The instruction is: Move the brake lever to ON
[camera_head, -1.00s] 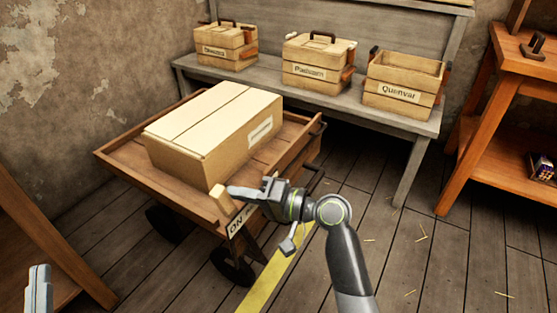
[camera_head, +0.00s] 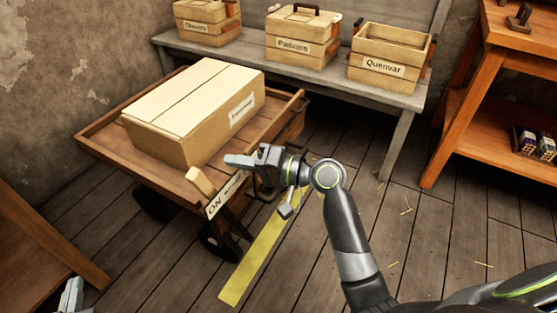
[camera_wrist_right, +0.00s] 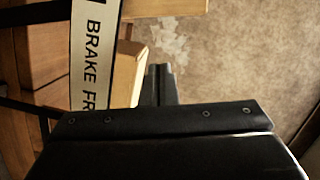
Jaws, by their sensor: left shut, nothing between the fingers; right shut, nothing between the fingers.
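The cart (camera_head: 95,143) has a slanted label plate (camera_head: 214,206) on its near edge, with "ON" readable at its left end. A pale wooden block (camera_head: 201,182), which looks like the brake lever's handle, stands beside the ON end. My right gripper (camera_head: 230,160) is shut and empty, up and right of that block, with a visible gap. In the right wrist view the plate (camera_wrist_right: 92,55) reads "BRAKE FR", partly cut off, and my shut right fingers (camera_wrist_right: 160,72) are to its right. My left gripper (camera_head: 74,290) is shut at the bottom left, partly out of frame.
A large closed carton (camera_head: 190,115) rests on the cart. A grey bench (camera_head: 330,82) behind holds three labelled wooden crates. A wooden shelf (camera_head: 465,150) stands at the right. A yellow strip (camera_head: 255,255) lies on the floor, which is otherwise largely open in front.

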